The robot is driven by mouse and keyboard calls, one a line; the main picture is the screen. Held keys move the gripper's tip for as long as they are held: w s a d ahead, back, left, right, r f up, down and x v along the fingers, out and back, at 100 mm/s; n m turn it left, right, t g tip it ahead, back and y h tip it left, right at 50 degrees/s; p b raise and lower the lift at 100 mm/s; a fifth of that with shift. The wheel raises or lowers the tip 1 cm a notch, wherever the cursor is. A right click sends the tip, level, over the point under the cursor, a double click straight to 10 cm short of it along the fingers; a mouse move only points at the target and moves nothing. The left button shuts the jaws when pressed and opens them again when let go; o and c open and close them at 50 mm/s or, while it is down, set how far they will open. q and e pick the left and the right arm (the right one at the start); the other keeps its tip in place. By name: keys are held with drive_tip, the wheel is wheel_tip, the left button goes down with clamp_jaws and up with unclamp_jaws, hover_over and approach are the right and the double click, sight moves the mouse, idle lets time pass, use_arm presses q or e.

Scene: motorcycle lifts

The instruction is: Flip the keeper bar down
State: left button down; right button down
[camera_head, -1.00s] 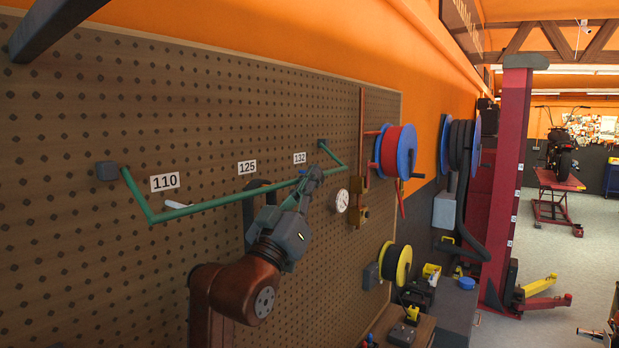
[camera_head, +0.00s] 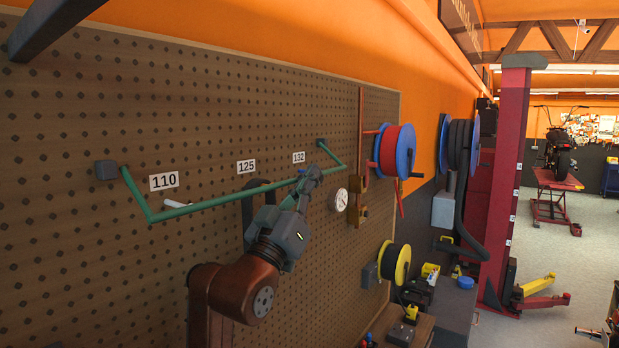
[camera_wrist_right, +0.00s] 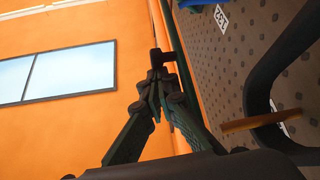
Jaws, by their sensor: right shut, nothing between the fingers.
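The keeper bar is a green U-shaped bar (camera_head: 220,202) on the pegboard. Its two side arms run from dark end mounts (camera_head: 107,170) down and out to the long cross rod. My right gripper (camera_head: 312,176) is shut and empty, its tips at the cross rod, right of the middle. I cannot tell whether they touch it. In the right wrist view the shut fingers (camera_wrist_right: 157,75) lie close beside a dark green length of the bar (camera_wrist_right: 184,85). My left gripper is out of view.
The pegboard (camera_head: 60,260) carries labels 110, 125 and 132, a white peg (camera_head: 176,204) and a dark hanging part (camera_head: 250,208) behind my arm. A round white dial (camera_head: 340,200) and hose reels (camera_head: 397,152) are to the right. Free floor lies far right.

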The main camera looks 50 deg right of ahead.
drive_tip(key=shift+d+f, duration=0.15)
drive_tip(key=shift+f, duration=0.05)
drive_tip(key=v, duration=1.2)
drive_tip(key=shift+a+r, duration=0.2)
